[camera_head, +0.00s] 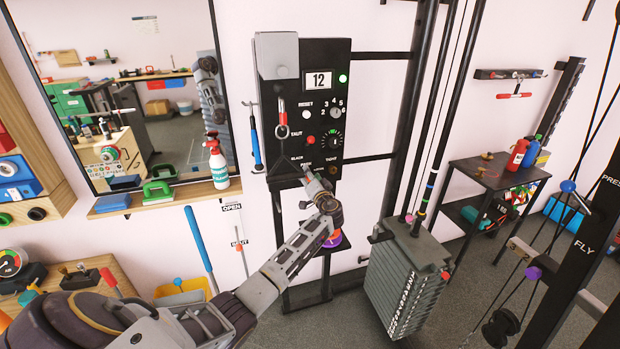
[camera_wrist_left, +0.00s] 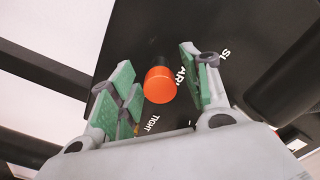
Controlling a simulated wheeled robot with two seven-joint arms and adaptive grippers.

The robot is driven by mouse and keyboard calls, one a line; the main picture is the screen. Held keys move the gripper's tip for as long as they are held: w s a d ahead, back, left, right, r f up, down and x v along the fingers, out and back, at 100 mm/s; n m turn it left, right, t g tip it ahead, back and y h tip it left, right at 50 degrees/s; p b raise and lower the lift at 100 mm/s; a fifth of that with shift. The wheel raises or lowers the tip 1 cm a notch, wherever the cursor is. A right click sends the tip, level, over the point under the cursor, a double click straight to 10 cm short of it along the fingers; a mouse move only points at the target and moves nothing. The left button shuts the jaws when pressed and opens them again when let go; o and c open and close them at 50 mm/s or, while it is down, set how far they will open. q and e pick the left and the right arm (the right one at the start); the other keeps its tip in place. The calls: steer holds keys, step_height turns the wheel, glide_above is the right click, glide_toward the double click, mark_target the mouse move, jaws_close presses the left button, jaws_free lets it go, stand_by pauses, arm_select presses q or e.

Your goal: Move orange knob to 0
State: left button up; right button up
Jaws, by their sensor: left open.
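The orange knob (camera_wrist_left: 160,85) shows in the left wrist view, standing out from a black panel. It lies between the two green-padded fingers of my left gripper (camera_wrist_left: 157,65), with a visible gap on each side. White lettering, including "TIGHT", is on the panel around it; I cannot read a 0 mark. In the head view my left gripper (camera_head: 308,172) is at the lower part of the black control panel (camera_head: 342,120). I cannot make out the orange knob there; the gripper seems to cover it. My right gripper is not in view.
A grey weight stack (camera_head: 408,270) with cables stands to the right.

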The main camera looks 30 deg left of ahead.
arm_select(q)
steer(key=c, duration=1)
jaws_close()
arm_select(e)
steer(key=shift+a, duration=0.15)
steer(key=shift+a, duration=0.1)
